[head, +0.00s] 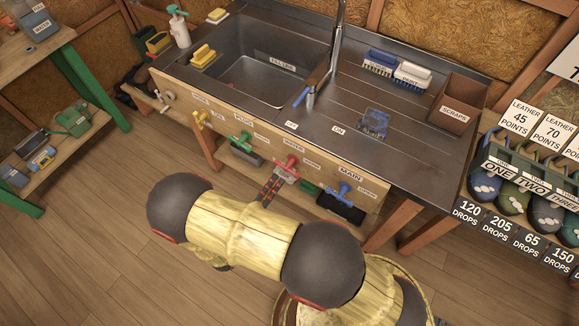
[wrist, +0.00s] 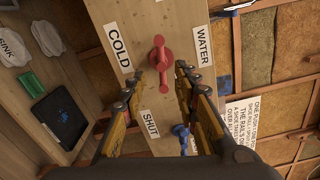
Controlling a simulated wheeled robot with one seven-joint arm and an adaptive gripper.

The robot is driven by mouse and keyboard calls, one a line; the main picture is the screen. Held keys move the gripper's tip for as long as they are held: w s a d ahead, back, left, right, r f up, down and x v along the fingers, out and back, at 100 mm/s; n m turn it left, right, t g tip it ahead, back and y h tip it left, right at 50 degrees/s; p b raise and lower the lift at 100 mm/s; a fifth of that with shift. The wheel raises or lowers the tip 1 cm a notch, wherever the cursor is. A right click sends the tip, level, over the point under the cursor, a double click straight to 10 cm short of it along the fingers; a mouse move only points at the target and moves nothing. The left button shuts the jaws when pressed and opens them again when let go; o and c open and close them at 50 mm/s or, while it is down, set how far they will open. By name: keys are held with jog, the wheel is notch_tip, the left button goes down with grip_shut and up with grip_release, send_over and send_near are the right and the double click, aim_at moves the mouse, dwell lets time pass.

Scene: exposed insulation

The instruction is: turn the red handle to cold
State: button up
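The red handle (wrist: 160,62) is in the middle of the wrist view, mounted on a pale wooden panel (wrist: 112,14). Its lever runs roughly up and down in that picture. A COLD label (wrist: 118,47) is at its upper left, a SHUT label (wrist: 150,123) lower left and a WATER label (wrist: 203,45) to its right. My gripper (wrist: 160,74) is open, with one finger on each side of the handle and gaps showing. In the head view, the red handle (head: 288,167) is on the sink's front board, with my gripper (head: 270,186) just before it.
A green handle (head: 240,139) and a yellow one (head: 201,119) are to the left on the same board; a blue handle (head: 341,191) is to the right. The blue handle also shows below the red one in the wrist view (wrist: 182,132). A steel sink counter (head: 330,115) is above.

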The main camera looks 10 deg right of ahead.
aim_at(287, 168)
jog(key=shift+n, duration=0.3)
jog(key=shift+b+x, duration=1.2)
jog(key=shift+x, duration=2.7)
jog(key=shift+s+r, duration=0.1)
jog(key=shift+c, duration=0.6)
grip_shut()
jog(key=shift+d, duration=0.1)
